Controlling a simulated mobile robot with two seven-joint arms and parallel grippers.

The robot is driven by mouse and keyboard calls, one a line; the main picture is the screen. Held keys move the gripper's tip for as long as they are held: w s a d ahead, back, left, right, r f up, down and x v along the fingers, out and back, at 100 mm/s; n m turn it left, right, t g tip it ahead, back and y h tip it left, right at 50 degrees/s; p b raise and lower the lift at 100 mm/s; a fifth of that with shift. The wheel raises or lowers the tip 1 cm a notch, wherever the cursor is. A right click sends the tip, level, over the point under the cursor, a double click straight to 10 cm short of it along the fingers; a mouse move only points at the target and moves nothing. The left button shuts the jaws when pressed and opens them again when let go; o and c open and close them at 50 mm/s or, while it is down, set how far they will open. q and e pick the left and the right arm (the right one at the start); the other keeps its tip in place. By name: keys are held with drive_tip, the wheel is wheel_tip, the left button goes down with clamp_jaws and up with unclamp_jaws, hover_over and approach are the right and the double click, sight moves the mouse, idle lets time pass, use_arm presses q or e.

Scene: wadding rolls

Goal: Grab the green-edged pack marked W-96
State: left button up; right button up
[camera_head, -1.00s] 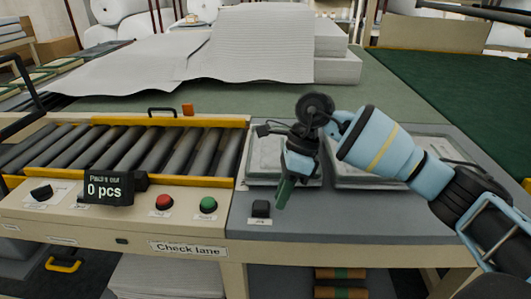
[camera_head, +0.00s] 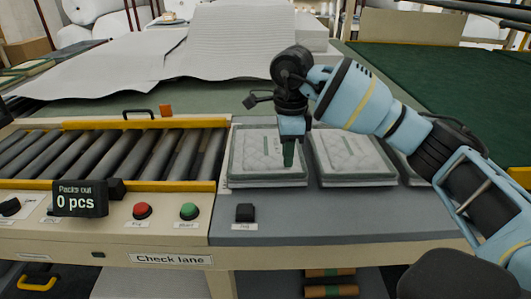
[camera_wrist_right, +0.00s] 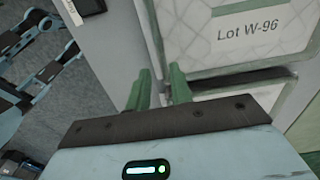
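The pack marked Lot W-96 (camera_wrist_right: 248,30) lies at the upper right in the right wrist view, pale with a green edge. It appears to be the leftmost pack (camera_head: 250,158) in the head view, flat on the grey table, its print too small to read there. My right gripper (camera_head: 288,165) hangs over this pack's right part, fingers down. Whether the fingertips touch anything is unclear. My left gripper is out of view.
A second pack (camera_head: 352,160) lies close to the right of the first, and a third is partly behind my arm. The roller lane (camera_head: 130,152) is on the left. A black button (camera_head: 245,212) sits at the front. Bare table lies in front of the packs.

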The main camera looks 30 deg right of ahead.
sight(287, 173)
drive_tip(key=shift+w+d+f, duration=0.1)
drive_tip(key=shift+f, duration=2.45)
drive_tip(key=shift+c, duration=0.4)
clamp_jaws()
